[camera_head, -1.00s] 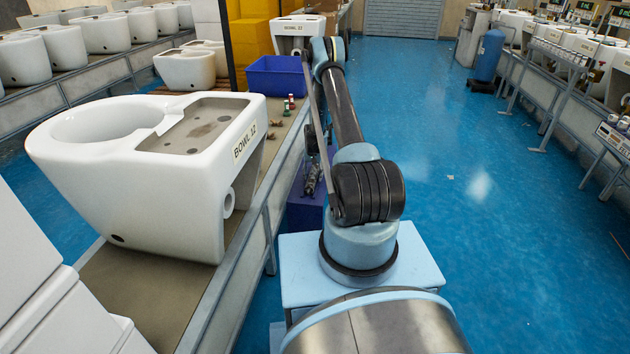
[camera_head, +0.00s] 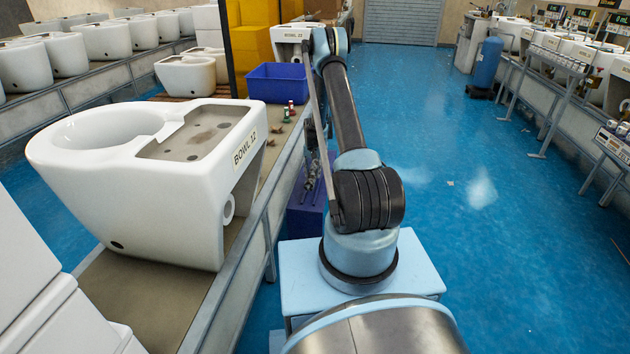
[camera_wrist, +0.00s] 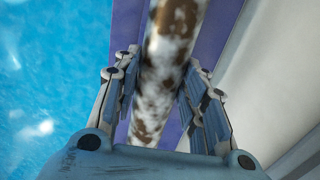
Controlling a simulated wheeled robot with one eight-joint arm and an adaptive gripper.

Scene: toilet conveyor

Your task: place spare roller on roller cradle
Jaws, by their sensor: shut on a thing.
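In the wrist view a long cylinder (camera_wrist: 168,62), mottled white and brown, runs between the two fingers of my gripper (camera_wrist: 160,80). I take it to be the spare roller. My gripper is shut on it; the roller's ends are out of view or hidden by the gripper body. In the head view my gripper (camera_head: 312,172) hangs beside the conveyor edge, small and partly hidden by my arm, and the roller cannot be made out there. I cannot identify the roller cradle in either view.
A purple box (camera_head: 304,212) stands low beside the conveyor, below my gripper. The white toilet bowl marked BOWL 12 (camera_head: 60,170) sits on the conveyor (camera_head: 150,300). A blue bin (camera_head: 277,82) and small parts lie farther along it. The blue floor (camera_head: 480,250) to the right is open.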

